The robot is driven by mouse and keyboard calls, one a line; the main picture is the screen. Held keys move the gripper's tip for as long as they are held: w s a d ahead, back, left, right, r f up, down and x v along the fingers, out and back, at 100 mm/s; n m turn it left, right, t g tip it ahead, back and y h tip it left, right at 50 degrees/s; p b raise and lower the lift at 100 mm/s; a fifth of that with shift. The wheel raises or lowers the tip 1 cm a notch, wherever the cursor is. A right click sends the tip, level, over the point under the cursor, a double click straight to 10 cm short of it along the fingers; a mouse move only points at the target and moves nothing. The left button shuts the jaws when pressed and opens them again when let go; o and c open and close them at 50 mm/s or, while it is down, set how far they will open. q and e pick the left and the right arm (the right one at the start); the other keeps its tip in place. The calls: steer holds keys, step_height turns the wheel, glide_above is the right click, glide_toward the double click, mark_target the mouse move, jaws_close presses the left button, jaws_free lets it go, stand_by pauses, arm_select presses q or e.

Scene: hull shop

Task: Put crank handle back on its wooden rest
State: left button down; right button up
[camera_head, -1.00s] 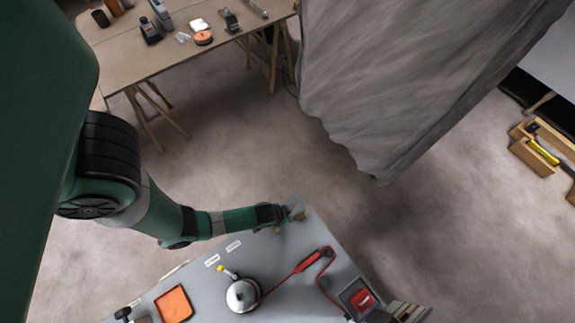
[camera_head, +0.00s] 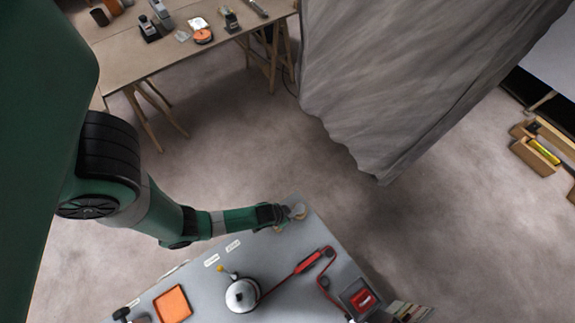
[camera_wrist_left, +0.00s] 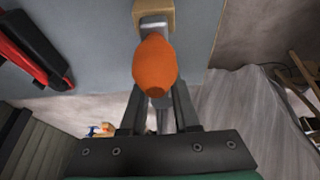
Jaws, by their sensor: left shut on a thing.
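My left gripper (camera_head: 290,213) is over the far corner of the grey bench (camera_head: 205,285). In the left wrist view it is shut on the crank handle (camera_wrist_left: 155,62), which has an orange bulb-shaped grip and a grey metal part. The orange grip hides much of the fingers and the contact. The wooden rest (camera_wrist_left: 150,10) is a pale block at the top of the left wrist view, just beyond the handle. The handle's metal end overlaps the block in the picture; I cannot tell whether they touch. My right gripper is not in view.
On the bench are a red-handled tool (camera_head: 309,262), a round metal pot-like thing (camera_head: 242,295) and an orange tray (camera_head: 173,304). A grey hanging sheet (camera_head: 400,90) is beyond the bench. A wooden table (camera_head: 150,55) with small items stands at the back left.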

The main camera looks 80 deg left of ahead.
arm_select(q)
steer(key=shift+f, duration=0.15)
steer(key=shift+c, duration=0.9)
jaws_free()
step_height(320, 180, up, 8)
steer(key=p, duration=0.8)
stand_by(0.8)
